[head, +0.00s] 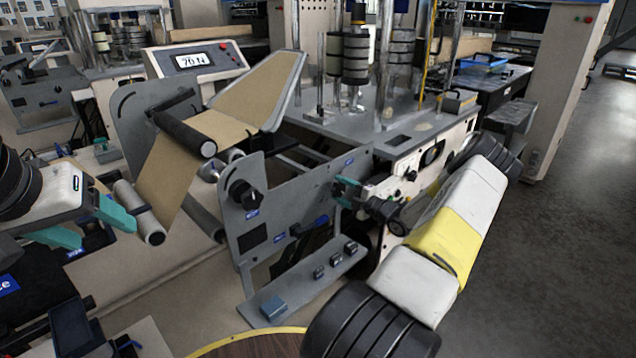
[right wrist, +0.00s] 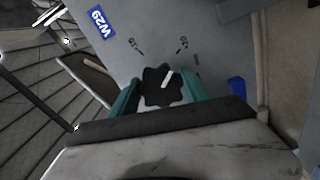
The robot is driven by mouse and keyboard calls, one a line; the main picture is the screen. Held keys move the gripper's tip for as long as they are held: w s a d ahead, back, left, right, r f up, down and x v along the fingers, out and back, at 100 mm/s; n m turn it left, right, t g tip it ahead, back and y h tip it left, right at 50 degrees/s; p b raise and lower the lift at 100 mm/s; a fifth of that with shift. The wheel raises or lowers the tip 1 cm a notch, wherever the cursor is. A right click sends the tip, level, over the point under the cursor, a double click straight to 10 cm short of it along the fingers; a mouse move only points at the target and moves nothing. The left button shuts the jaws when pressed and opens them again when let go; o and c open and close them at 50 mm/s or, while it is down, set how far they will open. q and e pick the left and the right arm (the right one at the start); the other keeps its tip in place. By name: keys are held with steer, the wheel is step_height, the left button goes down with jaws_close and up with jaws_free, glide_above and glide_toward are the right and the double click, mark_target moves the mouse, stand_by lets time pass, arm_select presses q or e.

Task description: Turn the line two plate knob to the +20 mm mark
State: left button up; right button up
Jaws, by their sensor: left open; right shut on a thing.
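A black lobed knob (right wrist: 157,88) with a white pointer sits between the teal fingers of my right gripper (right wrist: 155,95) in the right wrist view. The gripper is shut on it. The pointer tilts up and to the right, toward the right-hand printed mark (right wrist: 182,44); another mark (right wrist: 135,45) is at upper left. Their figures are too small to read surely. A blue W29 label (right wrist: 102,20) is on the same plate. In the head view my right gripper (head: 347,192) is at the grey plate's right end, hiding the knob. My left gripper (head: 88,226) is open and empty at the left.
Another black knob (head: 245,195) is on the grey side plate (head: 285,215). A brown paper web (head: 178,170) runs over rollers at the left. A console with a display (head: 195,60) stands behind. Small blocks (head: 335,259) sit on the ledge below. Open floor (head: 590,200) lies at the right.

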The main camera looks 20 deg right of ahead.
steer(key=shift+d+m, duration=0.1)
steer(key=shift+m, duration=0.9)
steer(key=shift+f, duration=0.1)
steer(key=o, duration=1.4)
steer(key=v, duration=0.7)
steer(key=shift+s+d, duration=0.1)
steer(key=shift+s, duration=0.3)
